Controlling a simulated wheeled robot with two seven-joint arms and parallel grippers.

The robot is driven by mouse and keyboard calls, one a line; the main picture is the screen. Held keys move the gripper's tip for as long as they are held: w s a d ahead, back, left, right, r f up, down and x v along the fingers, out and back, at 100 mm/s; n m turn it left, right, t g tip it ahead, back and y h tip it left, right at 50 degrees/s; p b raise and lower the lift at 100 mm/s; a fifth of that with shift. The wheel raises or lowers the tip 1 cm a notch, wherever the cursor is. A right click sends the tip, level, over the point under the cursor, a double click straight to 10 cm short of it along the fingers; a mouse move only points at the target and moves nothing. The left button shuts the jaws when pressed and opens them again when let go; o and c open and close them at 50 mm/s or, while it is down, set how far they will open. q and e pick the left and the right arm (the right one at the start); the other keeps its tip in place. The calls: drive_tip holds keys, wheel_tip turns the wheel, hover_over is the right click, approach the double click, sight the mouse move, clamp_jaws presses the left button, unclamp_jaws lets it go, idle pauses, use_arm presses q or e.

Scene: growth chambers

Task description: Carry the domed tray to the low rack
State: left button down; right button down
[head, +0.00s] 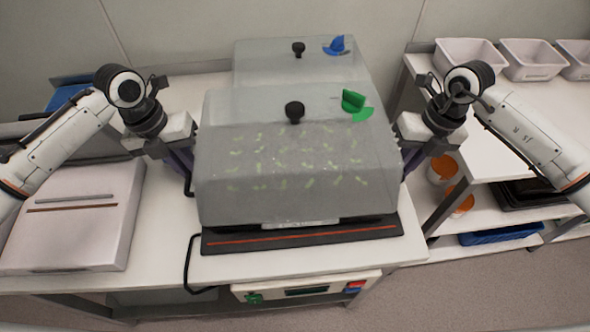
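The domed tray (295,160) has a clear, greyish dome with a black knob and a green vent on top. Rows of small green seedlings show inside. It is at or just above a black mat (300,236) with a red stripe on the white bench; I cannot tell if it touches. My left gripper (182,162) is at the tray's left side and my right gripper (411,160) at its right side. The dome partly hides both sets of fingers, so their grip is unclear. A low rack at the right has a white shelf (480,218).
A second dome (262,66) with a blue vent stands close behind. A pale flat case (75,215) lies on the bench at left. White bins (470,55) line the right bench top. Orange-and-white tubs (441,170), black trays (530,193) and a blue tray (500,234) are on shelves below.

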use_arm(q)
drive_tip(key=shift+w+r, duration=0.1)
drive_tip(key=shift+r, duration=0.2)
use_arm(e)
drive_tip(key=shift+w+r, duration=0.1)
drive_tip(key=shift+r, duration=0.15)
